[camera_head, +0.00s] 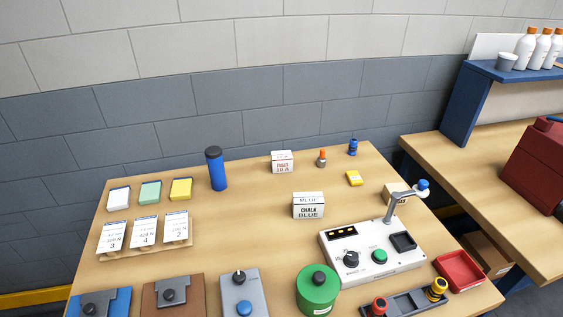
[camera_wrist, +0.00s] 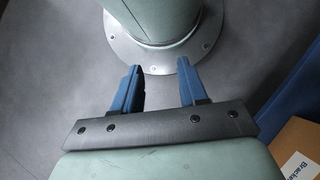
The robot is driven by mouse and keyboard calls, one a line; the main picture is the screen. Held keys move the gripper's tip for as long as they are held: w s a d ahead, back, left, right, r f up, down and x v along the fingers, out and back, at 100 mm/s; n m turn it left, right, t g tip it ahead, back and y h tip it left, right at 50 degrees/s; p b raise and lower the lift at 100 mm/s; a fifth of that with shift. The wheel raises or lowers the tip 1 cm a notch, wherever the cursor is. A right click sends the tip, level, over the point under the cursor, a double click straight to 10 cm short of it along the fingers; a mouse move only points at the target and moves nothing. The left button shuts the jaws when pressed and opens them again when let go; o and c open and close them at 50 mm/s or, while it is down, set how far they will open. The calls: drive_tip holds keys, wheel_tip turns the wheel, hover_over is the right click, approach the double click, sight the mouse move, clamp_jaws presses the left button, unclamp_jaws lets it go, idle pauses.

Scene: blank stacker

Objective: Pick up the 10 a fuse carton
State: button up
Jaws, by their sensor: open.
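The 10 A fuse carton (camera_head: 282,162) is a small white box with red lettering. It stands at the back middle of the wooden table in the head view, right of a blue bottle. The wrist view does not show it. My gripper (camera_wrist: 160,90) shows only in the wrist view. Its two blue fingers are apart with nothing between them. Behind them are the grey floor and a round bolted metal flange. My gripper is away from the carton.
A blue bottle (camera_head: 216,170) stands left of the carton, and a small orange-topped bottle (camera_head: 321,158) stands close on its right. A chalk box (camera_head: 308,206) stands in front. Other items include a yellow box (camera_head: 354,178) and a white control panel (camera_head: 370,253). The table's centre-left is fairly clear.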

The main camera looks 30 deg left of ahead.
drive_tip(key=shift+o, duration=0.2)
drive_tip(key=o, duration=0.7)
